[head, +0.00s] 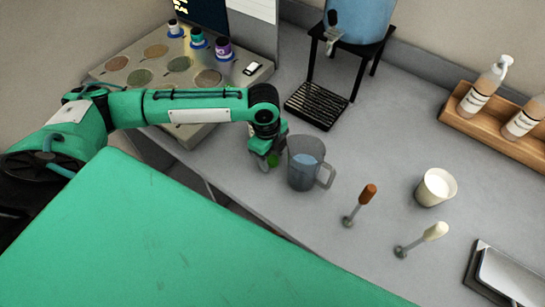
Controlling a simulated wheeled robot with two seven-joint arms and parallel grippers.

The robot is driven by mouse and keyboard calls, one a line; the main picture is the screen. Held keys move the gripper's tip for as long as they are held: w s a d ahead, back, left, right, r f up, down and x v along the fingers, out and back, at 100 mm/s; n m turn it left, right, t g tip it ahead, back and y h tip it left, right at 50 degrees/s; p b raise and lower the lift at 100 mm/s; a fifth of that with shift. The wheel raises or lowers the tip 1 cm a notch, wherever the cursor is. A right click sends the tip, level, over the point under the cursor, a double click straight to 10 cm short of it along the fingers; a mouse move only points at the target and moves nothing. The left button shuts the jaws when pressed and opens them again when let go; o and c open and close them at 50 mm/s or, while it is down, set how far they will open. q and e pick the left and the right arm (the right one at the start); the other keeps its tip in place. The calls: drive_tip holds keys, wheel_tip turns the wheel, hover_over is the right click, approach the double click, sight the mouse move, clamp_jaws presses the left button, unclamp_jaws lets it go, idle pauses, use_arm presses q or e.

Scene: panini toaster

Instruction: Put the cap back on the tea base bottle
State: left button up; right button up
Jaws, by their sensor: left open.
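My left gripper (266,158) points down over the front part of the grey counter, just left of a clear grey measuring jug (305,165). It is open; a small bright green patch (272,160) shows at its fingers, and I cannot tell whether this is a cap or something else. I cannot tell which container is the tea base bottle. Small bottles stand at the back left: a white-topped one (174,27), a green one (197,37) and a purple one (223,47). My right gripper is not in view.
A blue dispenser (362,20) stands on a black stand above a drip tray (316,105). Pump bottles (480,90) sit in a wooden rack (480,127) at right.

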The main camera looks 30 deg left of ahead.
sight(272, 159)
use_arm(q)
drive_tip(key=shift+f, duration=0.2)
drive_tip(key=c, duration=1)
drive_tip(key=shift+r, duration=0.1)
wheel_tip(272, 159, up, 20)
drive_tip(key=shift+f+b, duration=0.1)
drive_tip(key=shift+b, duration=1.15)
